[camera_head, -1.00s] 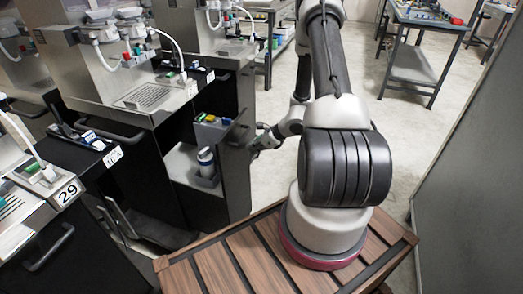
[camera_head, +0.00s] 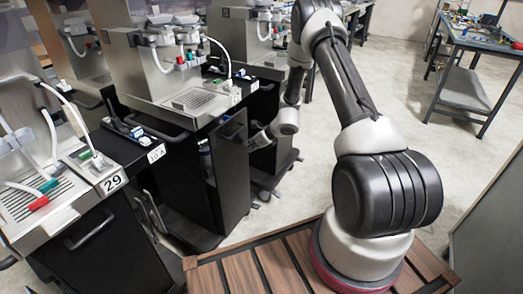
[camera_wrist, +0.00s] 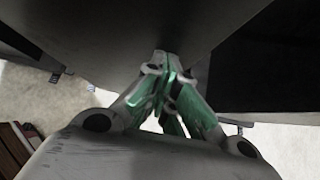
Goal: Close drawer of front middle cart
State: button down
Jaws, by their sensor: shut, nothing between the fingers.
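The front middle cart (camera_head: 170,160) is a black cabinet under a steel dispenser. Its tall pull-out drawer (camera_head: 232,175) has a dark front panel and stands partly out on the right side. Part of a pale bottle (camera_head: 204,150) shows in the narrow gap between cabinet and panel. My gripper (camera_head: 252,144) is beside the panel's outer face, near its upper part; contact is not clear in the head view. In the wrist view my gripper (camera_wrist: 165,78) has its green-padded fingers together and empty, at or very close to a broad dark grey surface.
Cart 29 (camera_head: 65,200) stands at the front left. Another black cart (camera_head: 268,160) stands behind my forearm. A workbench (camera_head: 475,75) is at the back right and a grey wall or partition (camera_head: 490,225) at the right. Pale floor between is open.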

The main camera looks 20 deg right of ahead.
aim_at(237, 140)
jog(key=w+a, duration=0.3)
jog(key=w, duration=0.2)
jog(key=shift+a, duration=0.4)
jog(key=shift+w+a, duration=0.2)
jog(key=shift+r, duration=0.15)
